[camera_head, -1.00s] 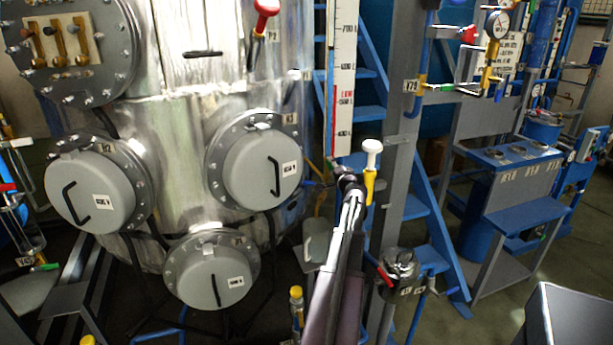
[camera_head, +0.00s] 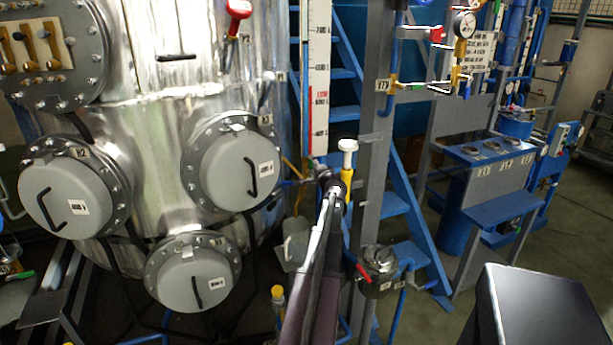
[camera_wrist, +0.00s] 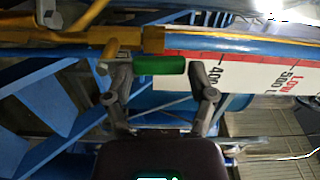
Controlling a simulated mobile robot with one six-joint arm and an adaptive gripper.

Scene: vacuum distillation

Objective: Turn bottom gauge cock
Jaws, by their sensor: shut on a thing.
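The bottom gauge cock shows in the wrist view as a yellow fitting (camera_wrist: 152,40) with a green handle (camera_wrist: 158,66). It sits at the end of a blue gauge tube (camera_wrist: 215,45). My gripper (camera_wrist: 158,72) has one finger at each end of the green handle and is shut on it. In the head view my gripper (camera_head: 329,180) is at the foot of the white and red level scale (camera_head: 319,85). The cock itself is mostly hidden there behind my arm.
A yellow valve with a white knob (camera_head: 347,146) stands just right of my gripper. A grey post (camera_head: 376,130) and blue stairs (camera_head: 392,203) are behind it. The steel vessel (camera_head: 150,125) with round hatches fills the left. A pot with a red handle (camera_head: 378,262) is lower right.

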